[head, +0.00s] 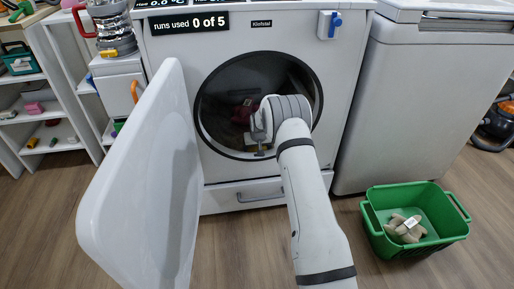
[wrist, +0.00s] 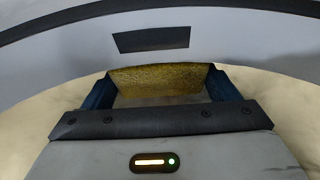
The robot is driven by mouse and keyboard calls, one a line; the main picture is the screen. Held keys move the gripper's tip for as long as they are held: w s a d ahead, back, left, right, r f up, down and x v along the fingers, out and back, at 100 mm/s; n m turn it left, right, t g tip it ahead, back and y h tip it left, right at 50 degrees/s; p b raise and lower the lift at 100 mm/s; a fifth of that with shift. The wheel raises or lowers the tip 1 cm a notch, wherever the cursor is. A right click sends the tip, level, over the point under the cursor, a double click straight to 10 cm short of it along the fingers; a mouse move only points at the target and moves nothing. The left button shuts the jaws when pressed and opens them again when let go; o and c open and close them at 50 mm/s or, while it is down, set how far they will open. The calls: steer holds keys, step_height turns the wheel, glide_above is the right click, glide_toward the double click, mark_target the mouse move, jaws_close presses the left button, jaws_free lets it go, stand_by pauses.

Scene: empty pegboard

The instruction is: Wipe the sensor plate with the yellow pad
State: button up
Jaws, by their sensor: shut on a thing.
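My gripper (wrist: 160,92) is shut on the yellow pad (wrist: 158,78), which spans between its two blue fingers in the wrist view. A dark rectangular plate (wrist: 151,39), likely the sensor plate, lies on the pale grey surface just beyond the pad. A strip of that surface shows between pad and plate, so they look apart. In the head view my arm reaches into the round opening of the white washing machine (head: 172,100), and my gripper (head: 258,148) is at the opening. The pad and plate cannot be made out there.
The large white door (head: 150,190) stands open to the left of my arm. A dark red item (head: 242,112) lies inside the drum. A green basket (head: 380,240) with a beige cloth thing (head: 405,229) stands on the floor at right. White shelves (head: 30,118) stand at far left.

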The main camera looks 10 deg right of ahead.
steer(key=shift+w, duration=0.15)
steer(key=shift+w+b, duration=1.5)
steer(key=shift+w, duration=1.1)
steer(key=shift+s+f+p, duration=0.1)
steer(key=shift+s+p, duration=1.1)
steer(key=shift+s, duration=1.65)
steer(key=shift+w, duration=0.15)
steer(key=shift+w, duration=0.2)
steer(key=shift+w+b, duration=1.35)
steer(key=shift+w, duration=1.15)
